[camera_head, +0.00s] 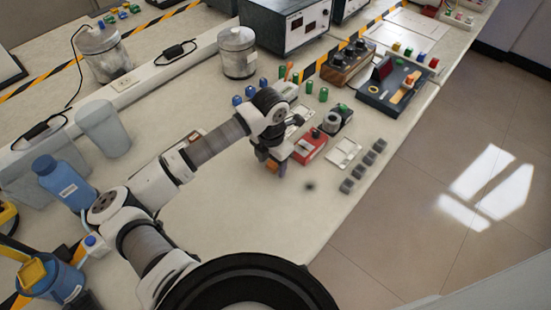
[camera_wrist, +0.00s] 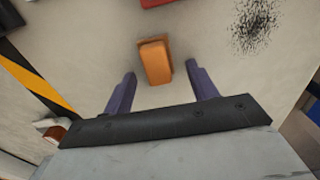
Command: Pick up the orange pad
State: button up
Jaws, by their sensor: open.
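The orange pad (camera_wrist: 156,63) is a small block lying on the pale bench top in the wrist view. It sits just beyond and between the two purple fingers of my gripper (camera_wrist: 161,84). The fingers are spread apart and nothing is held between them. In the head view my gripper (camera_head: 276,170) points down over the bench, beside a red box. In the head view I cannot make out the pad clearly near the fingers.
The red box (camera_head: 310,147) stands just right of my gripper. Several dark small blocks (camera_head: 361,170) line the bench's right edge. A dark smudge (camera_head: 310,185) marks the bench. The bench front (camera_head: 235,215) is clear. A blue bottle (camera_head: 63,182) stands at left.

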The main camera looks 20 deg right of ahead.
aim_at(272, 163)
jog(key=shift+f, duration=0.25)
jog(key=c, duration=1.1)
jog(key=shift+o, duration=0.2)
jog(key=shift+r, duration=0.1)
notch_tip(272, 163, up, 20)
jog(key=b, duration=0.5)
